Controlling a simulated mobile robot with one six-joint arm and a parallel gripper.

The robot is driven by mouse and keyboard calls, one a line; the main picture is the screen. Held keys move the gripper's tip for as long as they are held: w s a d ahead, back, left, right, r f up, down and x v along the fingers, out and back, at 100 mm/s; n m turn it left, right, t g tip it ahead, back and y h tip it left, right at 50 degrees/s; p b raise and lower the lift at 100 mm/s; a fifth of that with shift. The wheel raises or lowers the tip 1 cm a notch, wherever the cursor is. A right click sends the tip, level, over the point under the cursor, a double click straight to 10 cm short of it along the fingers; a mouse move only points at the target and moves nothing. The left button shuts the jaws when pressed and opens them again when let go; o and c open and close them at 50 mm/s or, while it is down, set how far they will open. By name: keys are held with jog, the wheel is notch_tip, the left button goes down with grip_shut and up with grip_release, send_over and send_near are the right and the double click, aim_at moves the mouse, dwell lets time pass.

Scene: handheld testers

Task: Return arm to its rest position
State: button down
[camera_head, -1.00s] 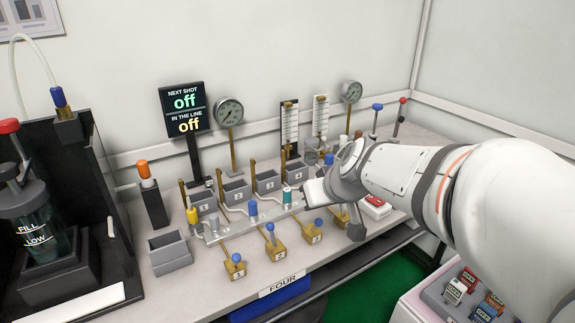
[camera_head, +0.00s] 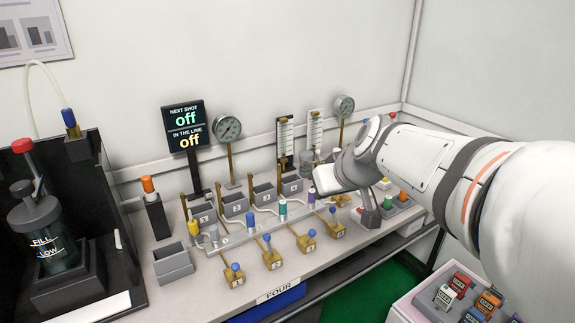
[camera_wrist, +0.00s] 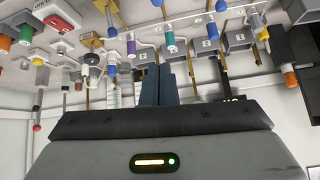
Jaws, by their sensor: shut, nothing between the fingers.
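My arm reaches in from the right in the head view. My gripper (camera_head: 370,214) hangs above the right part of the bench (camera_head: 205,283), its dark fingers pointing down. In the wrist view my gripper (camera_wrist: 165,84) shows two dark fingers side by side, shut with nothing between them. The wrist view is upside down, with the bench's devices along its top. My wrist hides part of the bench's right side.
Gold valves with blue knobs (camera_head: 234,267) line the bench front, near grey bins (camera_head: 235,204). Gauges (camera_head: 227,128) and a display reading off (camera_head: 185,127) stand behind. A bottle rig (camera_head: 45,240) is at left. A tray of coloured blocks (camera_head: 430,302) sits at lower right.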

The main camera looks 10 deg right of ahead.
dwell(0.3)
jog(key=s+r+m+g+h+p, duration=0.1)
jog(key=s+r+p, duration=0.3)
jog(key=s+p, duration=0.4)
jog(key=s+d+r+m+g+h+p, duration=0.1)
jog(key=s+r+m+g+p, duration=0.1)
jog(key=s+p, duration=0.6)
jog(key=r+g+p, duration=0.1)
jog(key=g+p, duration=0.1)
jog(key=p, duration=0.1)
jog(key=shift+s+d+r+h, duration=0.15)
jog(key=shift+s+r+h, duration=0.05)
jog(key=shift+r+h, duration=0.2)
